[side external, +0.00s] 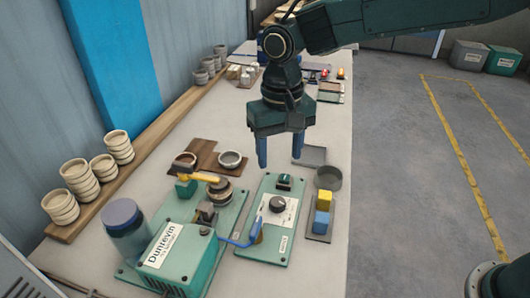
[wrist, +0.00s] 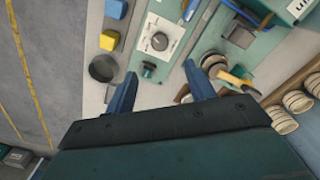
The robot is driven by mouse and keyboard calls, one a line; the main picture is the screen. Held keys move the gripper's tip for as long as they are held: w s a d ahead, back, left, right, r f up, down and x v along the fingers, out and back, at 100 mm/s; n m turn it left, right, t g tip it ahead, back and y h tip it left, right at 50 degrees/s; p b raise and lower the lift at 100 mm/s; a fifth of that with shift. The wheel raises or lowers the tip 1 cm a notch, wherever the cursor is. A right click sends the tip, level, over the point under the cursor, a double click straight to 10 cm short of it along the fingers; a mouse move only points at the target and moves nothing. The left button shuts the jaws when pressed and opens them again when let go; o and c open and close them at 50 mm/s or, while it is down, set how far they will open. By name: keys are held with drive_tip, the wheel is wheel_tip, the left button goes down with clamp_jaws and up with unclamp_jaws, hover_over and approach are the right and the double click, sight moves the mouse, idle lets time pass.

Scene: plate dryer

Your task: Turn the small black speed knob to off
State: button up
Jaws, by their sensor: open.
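A round dark knob (side external: 278,204) sits on a white dial plate (side external: 284,217) on the flat green panel; it also shows in the wrist view (wrist: 159,41). A smaller black knob (side external: 205,231) shows on top of the green Dunrevin box (side external: 177,254). The lettering is too small to tell which one is for speed. A green-and-black knob or switch (side external: 285,181) stands at the panel's far end, and in the wrist view (wrist: 149,69) it lies between my fingertips. My gripper (side external: 280,161) is open and empty, pointing down above the bench, clear of the panel.
A round grey cup (side external: 328,177) and a tray with yellow (side external: 324,201) and blue (side external: 321,222) blocks stand to the right. A yellow-handled tool (side external: 198,177) and cup stacks (side external: 80,178) are left.

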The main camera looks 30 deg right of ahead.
sight(278, 201)
drive_tip(key=shift+f, duration=0.15)
wheel_tip(278, 201, down, 14)
drive_tip(key=shift+r, duration=0.25)
idle(0.4)
drive_tip(key=c, duration=1)
